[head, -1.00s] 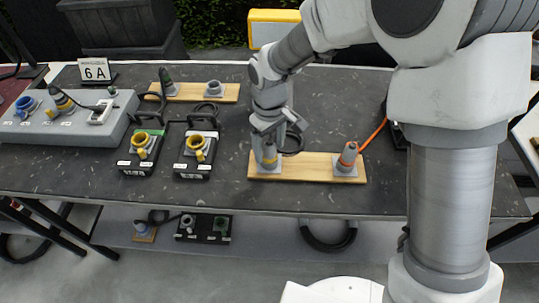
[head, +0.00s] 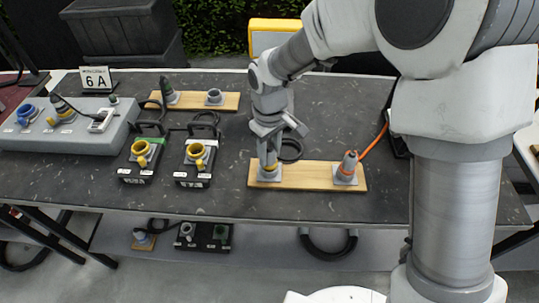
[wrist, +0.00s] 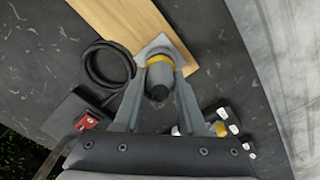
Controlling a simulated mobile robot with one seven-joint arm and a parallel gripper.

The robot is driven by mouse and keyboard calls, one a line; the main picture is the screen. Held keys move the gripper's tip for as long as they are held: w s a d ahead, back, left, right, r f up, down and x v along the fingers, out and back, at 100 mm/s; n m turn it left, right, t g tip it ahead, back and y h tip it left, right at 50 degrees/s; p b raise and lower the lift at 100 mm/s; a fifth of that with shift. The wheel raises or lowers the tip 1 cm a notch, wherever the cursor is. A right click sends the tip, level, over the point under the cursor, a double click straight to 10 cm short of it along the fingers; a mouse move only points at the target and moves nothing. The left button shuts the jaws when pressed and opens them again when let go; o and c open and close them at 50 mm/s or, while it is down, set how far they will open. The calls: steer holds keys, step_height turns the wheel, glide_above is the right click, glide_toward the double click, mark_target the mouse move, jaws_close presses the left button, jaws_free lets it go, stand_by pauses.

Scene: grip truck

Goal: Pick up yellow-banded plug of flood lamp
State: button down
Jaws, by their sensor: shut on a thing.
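The yellow-banded plug (wrist: 158,70) has a dark grey body and a yellow band. It stands in a grey square holder on the left end of a wooden board (head: 308,176), and in the head view its yellow band (head: 270,166) shows low under the fingers. My gripper (head: 267,160) points down from above. In the wrist view my gripper (wrist: 159,75) has one finger on each side of the plug and is shut on it. The plug's lower end is hidden in the holder. A black coiled cable (wrist: 104,65) lies beside the board.
An orange-banded plug (head: 349,165) with an orange cable stands at the board's right end. Two black boxes with yellow sockets (head: 196,158) sit to the left. A grey panel (head: 88,135) holds another yellow-banded plug (head: 62,109). Bare table lies in front of the board.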

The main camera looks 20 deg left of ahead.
mark_target(271, 150)
steer(key=r, duration=0.4)
steer(key=shift+s+d, duration=0.25)
steer(key=shift+s, duration=0.1)
steer(key=s+d+r, duration=0.6)
steer(key=s+d, duration=0.1)
steer(key=s, duration=0.1)
step_height(271, 150, up, 7)
steer(key=p, duration=0.6)
steer(key=shift+s+a+p, duration=0.15)
steer(key=shift+s+p, duration=0.1)
steer(key=shift+p, duration=0.05)
steer(key=shift+w+a+f, duration=0.15)
steer(key=shift+w+a, duration=0.05)
steer(key=shift+w, duration=0.15)
steer(key=shift+a, duration=0.1)
